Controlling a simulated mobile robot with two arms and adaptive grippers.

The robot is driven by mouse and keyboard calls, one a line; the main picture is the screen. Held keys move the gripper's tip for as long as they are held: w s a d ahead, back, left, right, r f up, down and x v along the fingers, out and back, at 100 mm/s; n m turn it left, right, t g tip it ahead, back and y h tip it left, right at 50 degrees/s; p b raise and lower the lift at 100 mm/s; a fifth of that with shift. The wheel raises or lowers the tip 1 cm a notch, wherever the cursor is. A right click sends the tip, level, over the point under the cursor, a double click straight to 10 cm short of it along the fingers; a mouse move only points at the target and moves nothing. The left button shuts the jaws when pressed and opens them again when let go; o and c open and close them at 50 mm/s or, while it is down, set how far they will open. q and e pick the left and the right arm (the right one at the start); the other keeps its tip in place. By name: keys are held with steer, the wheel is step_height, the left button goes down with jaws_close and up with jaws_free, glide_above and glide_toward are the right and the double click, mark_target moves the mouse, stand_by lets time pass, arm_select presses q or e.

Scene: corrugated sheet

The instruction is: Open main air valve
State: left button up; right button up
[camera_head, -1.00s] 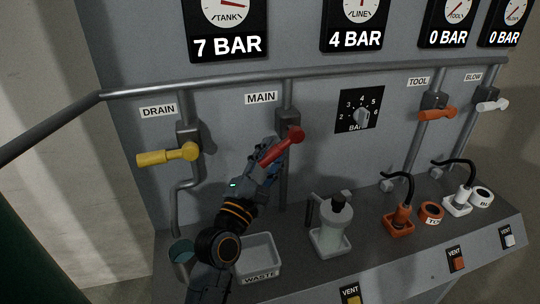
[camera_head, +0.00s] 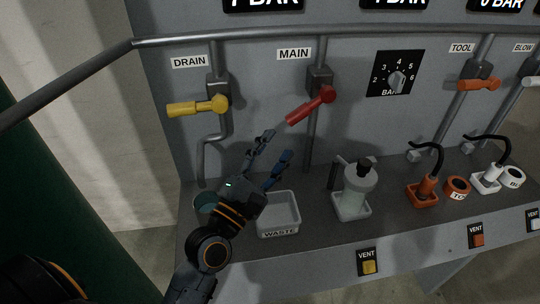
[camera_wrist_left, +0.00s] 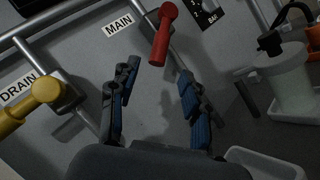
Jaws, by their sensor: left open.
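The main air valve has a red lever (camera_head: 311,105) on a pipe under the MAIN label (camera_head: 294,54). The lever slants down to the left from its pivot. My left gripper (camera_head: 274,158) is open and empty, below and left of the red lever, and apart from it. In the left wrist view the red lever (camera_wrist_left: 161,40) stands ahead of and above the gap between the open fingers (camera_wrist_left: 155,95). My right gripper is not in view.
A yellow DRAIN lever (camera_head: 198,106) is to the left, an orange TOOL lever (camera_head: 479,84) to the right. A waste tray (camera_head: 279,214) and a clear-bodied bottle (camera_head: 355,190) stand on the ledge below. A pressure dial (camera_head: 396,80) is right of the red lever.

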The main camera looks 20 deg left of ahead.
arm_select(q)
steer(key=shift+v, duration=0.8)
steer(key=shift+c, duration=0.5)
